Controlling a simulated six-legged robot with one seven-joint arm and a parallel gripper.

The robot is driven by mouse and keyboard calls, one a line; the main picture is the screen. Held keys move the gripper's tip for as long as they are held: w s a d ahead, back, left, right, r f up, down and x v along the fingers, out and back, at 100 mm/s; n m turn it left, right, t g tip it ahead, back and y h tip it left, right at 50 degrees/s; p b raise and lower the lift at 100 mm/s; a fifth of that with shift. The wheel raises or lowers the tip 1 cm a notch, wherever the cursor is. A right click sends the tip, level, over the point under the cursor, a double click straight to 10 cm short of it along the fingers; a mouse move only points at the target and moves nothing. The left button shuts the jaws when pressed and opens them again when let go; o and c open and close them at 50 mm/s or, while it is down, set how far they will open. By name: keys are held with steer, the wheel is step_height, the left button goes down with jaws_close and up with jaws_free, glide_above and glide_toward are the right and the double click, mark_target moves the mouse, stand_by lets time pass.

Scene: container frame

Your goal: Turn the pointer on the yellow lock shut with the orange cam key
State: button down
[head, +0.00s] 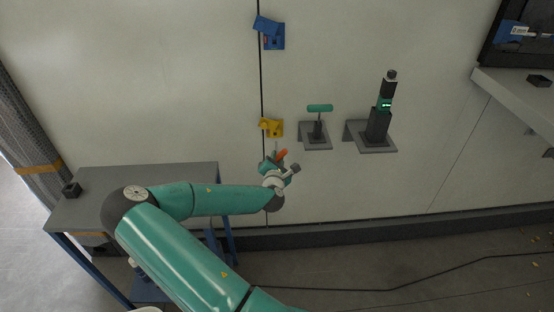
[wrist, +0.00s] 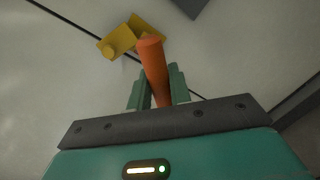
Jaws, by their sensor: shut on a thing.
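The yellow lock (head: 271,127) is on the pale wall at a dark vertical seam. In the wrist view the yellow lock (wrist: 131,36) is just beyond the key's far end, at the upper left. My gripper (head: 279,160) is just below the lock in the head view. In the wrist view my gripper (wrist: 158,88) is shut on the orange cam key (wrist: 153,66), which points up toward the lock. The key overlaps part of the lock in that view, and I cannot tell whether they touch. The pointer cannot be made out.
A blue lock (head: 271,33) is higher on the same seam. Right of the yellow lock are a shelf with a green-handled tool (head: 319,109) and another with a dark upright device (head: 379,121). A grey table (head: 90,185) stands at the left. The wall below the shelves is clear.

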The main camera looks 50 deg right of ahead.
steer(key=s+f+v, duration=0.1)
steer(key=v, duration=0.7)
steer(key=shift+d, duration=0.35)
stand_by(0.4)
